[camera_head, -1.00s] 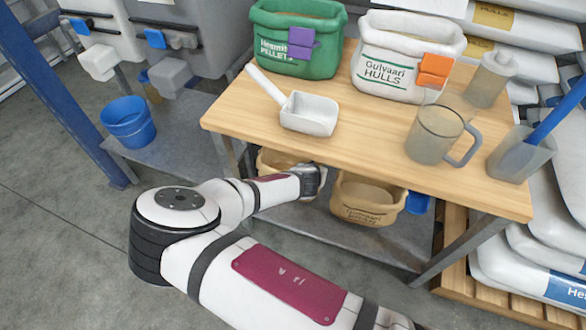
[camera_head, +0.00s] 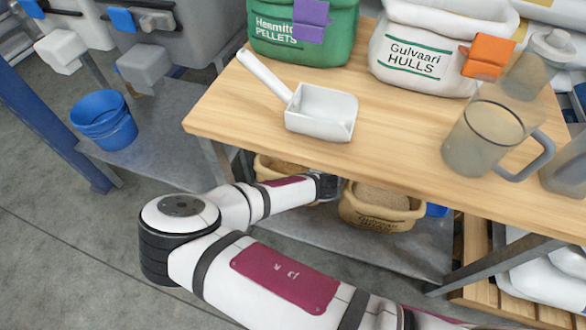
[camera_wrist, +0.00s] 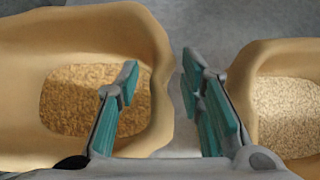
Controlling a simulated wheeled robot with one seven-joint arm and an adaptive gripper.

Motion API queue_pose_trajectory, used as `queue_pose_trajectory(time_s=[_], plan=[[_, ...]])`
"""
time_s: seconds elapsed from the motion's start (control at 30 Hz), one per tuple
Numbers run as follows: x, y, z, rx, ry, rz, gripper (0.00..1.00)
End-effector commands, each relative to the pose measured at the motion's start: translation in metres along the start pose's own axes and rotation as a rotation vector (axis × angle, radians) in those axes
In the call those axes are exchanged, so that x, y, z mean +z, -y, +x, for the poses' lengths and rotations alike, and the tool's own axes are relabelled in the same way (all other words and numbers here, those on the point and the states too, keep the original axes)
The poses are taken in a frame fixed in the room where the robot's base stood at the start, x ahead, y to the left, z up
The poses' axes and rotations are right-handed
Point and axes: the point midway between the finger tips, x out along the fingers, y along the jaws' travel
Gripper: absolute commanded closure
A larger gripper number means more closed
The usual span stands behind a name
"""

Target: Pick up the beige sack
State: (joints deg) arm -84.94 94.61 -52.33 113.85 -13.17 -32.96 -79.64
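Two beige sacks with open tops and grainy fill stand on the shelf under the table. The right one (camera_head: 385,222) has dark print on its front; the left one (camera_head: 268,168) is partly hidden by my arm and the tabletop. My gripper (camera_head: 328,186) is between them, close to the right sack's left side. In the wrist view, my gripper (camera_wrist: 160,70) is open. A sack wall (camera_wrist: 158,50) on the left lies between its fingers, with the left finger over that sack's opening. Another sack (camera_wrist: 240,75) is beyond the right finger. Contact cannot be told.
The wooden tabletop (camera_head: 220,115) overhangs the shelf. On it are a white scoop (camera_head: 322,112), a green sack (camera_head: 280,45), a white sack (camera_head: 400,65) and a clear jug (camera_head: 480,140). A blue bucket (camera_head: 105,120) stands at left. A table leg (camera_head: 490,268) is at right.

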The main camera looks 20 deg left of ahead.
Motion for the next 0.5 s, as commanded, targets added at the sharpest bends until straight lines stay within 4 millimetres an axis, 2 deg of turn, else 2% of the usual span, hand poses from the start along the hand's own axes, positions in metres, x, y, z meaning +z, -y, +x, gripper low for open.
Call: queue_pose_trajectory(time_s=[0.3,0.33,0.47,0.5], plan=[[-0.0030,0.0022,0.0011,0.000,0.000,-0.001,0.65],[-0.0030,0.0022,0.0011,0.000,0.000,-0.001,0.70],[-0.0030,0.0021,0.0012,0.000,0.000,-0.001,0.99],[-0.0030,0.0021,0.0012,0.000,0.000,-0.001,1.00]])
